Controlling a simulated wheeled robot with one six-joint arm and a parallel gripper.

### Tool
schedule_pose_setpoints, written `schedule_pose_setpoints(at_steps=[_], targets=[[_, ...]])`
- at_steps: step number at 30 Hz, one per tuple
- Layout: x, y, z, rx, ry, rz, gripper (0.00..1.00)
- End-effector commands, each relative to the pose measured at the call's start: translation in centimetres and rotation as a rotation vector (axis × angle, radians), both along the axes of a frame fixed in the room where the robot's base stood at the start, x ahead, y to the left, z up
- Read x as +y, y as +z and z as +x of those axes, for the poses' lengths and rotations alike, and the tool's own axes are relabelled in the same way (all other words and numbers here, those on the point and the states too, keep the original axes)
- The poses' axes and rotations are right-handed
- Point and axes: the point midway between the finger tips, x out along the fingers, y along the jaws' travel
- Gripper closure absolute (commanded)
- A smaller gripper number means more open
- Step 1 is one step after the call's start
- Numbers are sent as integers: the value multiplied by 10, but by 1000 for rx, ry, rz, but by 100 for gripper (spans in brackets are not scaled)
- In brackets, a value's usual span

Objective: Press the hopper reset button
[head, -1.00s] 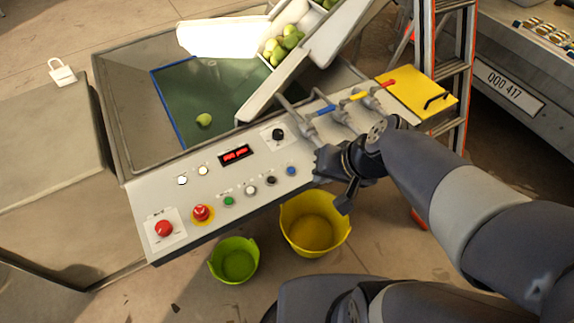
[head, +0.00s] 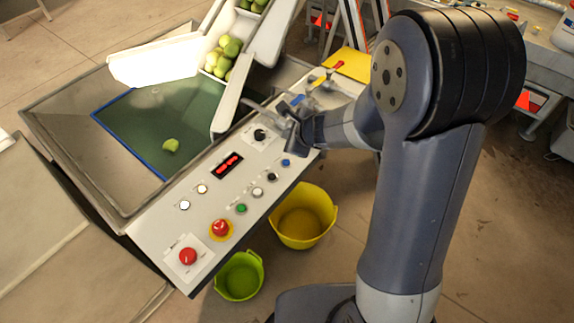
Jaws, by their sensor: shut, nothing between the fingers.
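The control panel (head: 150,228) slopes along the front of the steel hopper. Its row of small buttons runs from a green button (head: 241,208) through a white button (head: 257,192) and a black button (head: 272,177) to a blue button (head: 286,162). A red mushroom button on a yellow ring (head: 221,228) and a large red button (head: 188,256) sit at the near left end. The labels are too small to read, so I cannot tell which is the hopper reset. My gripper (head: 292,128) is shut and empty over the panel's right part, beyond the blue button and beside the black knob (head: 260,135).
Levers with coloured handles (head: 322,78) stand at the panel's far right. A chute of green fruit (head: 222,57) hangs over the hopper (head: 60,108). A yellow bucket (head: 303,215) and a green bucket (head: 239,276) stand on the floor below the panel.

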Motion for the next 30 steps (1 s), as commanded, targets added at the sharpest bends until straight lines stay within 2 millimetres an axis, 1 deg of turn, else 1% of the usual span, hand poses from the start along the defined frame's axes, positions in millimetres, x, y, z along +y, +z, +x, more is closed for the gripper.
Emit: schedule_pose_setpoints(at_steps=[11, 17, 23, 30], targets=[[0, -1, 1, 3, -8, 4, 100], [0, -9, 0, 4, -7, 3, 100], [0, -31, 0, 3, -6, 3, 100], [0, -65, 0, 4, -7, 5, 100]])
